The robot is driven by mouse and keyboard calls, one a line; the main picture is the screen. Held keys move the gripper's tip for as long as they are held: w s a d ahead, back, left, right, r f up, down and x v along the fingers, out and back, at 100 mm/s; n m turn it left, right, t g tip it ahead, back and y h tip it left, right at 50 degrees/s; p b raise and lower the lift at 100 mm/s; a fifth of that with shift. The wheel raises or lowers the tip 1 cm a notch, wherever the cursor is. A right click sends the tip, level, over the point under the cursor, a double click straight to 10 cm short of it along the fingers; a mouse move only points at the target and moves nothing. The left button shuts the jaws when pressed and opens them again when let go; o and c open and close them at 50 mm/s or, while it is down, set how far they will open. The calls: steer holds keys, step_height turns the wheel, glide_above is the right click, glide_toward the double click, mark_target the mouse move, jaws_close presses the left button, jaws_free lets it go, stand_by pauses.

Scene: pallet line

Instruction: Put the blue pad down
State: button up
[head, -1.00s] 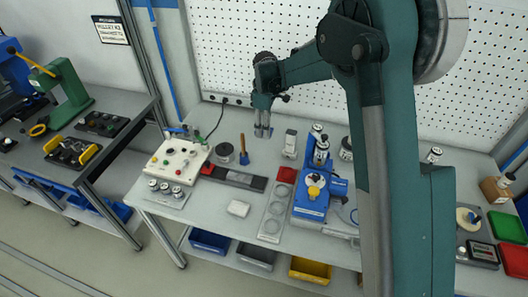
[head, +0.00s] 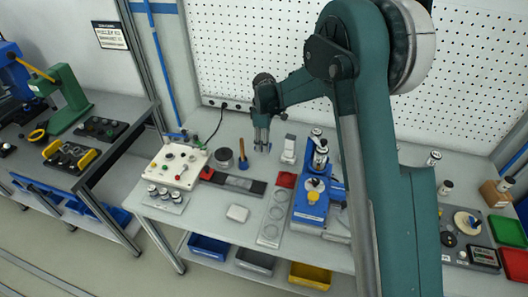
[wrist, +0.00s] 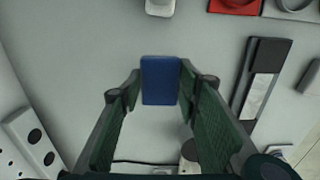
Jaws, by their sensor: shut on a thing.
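My gripper (head: 262,143) is over the back of the grey workbench (head: 205,217), near the pegboard wall. In the wrist view (wrist: 160,85) its fingertips are shut on the blue pad (wrist: 160,80), a flat blue block held upright between them. The pad cannot be made out clearly in the head view. I cannot tell whether it touches the grey surface.
A wooden-handled brush (head: 243,158) stands left of my gripper, and a white device (head: 289,150) right. A red pad (head: 287,179), a dark strip (head: 240,184) and a blue fixture (head: 311,203) lie nearer the front. A white block (head: 237,213) has bare bench around it.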

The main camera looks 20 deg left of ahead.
mark_target(264, 156)
steer(key=shift+f, duration=0.4)
steer(key=shift+f, duration=1.85)
steer(key=shift+f, duration=0.2)
steer(key=o, duration=0.8)
steer(key=shift+c, duration=0.2)
steer(key=shift+r, duration=0.15)
step_height(264, 156, up, 12)
steer(key=shift+r, duration=0.1)
